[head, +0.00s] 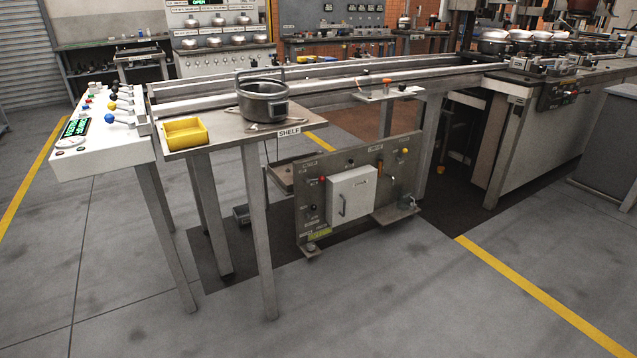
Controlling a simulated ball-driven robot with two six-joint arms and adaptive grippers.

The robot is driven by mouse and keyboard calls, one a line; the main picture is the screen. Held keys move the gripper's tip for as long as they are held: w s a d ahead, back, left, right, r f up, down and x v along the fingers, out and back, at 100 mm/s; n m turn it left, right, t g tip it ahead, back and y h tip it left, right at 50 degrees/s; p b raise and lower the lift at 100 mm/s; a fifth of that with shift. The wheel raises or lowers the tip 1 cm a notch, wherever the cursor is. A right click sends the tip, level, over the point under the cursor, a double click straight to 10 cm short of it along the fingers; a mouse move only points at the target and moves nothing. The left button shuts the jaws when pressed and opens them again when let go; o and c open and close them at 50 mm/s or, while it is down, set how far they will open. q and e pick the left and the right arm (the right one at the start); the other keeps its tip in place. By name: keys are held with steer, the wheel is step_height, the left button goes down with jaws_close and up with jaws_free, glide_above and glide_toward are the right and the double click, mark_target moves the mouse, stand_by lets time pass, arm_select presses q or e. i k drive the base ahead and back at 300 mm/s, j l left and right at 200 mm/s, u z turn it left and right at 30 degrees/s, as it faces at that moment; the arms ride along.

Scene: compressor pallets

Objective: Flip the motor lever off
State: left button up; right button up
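A white control console (92,148) stands at the left. It carries a row of levers with coloured ball knobs, among them a blue-knobbed lever (110,118) at the near end, and a lit green display (76,127). A grey-green panel (385,178) stands low under the rail line, with a red knob (322,179), a yellow knob (404,151) and an orange handle (380,167). The labels are too small to read, so I cannot tell which one is the motor lever or its position. Neither of my grippers shows.
A shelf table (225,132) beside the console holds a yellow tray (185,132) and a grey pot (263,100). A white box (351,194) sits on the low panel's front. The floor in front is clear. A grey cabinet (607,140) stands at right.

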mark_target(321, 178)
steer(key=i+u, duration=0.15)
steer(key=i, duration=0.95)
steer(key=i+l+u, duration=0.1)
steer(key=i, duration=1.05)
steer(key=l, duration=0.05)
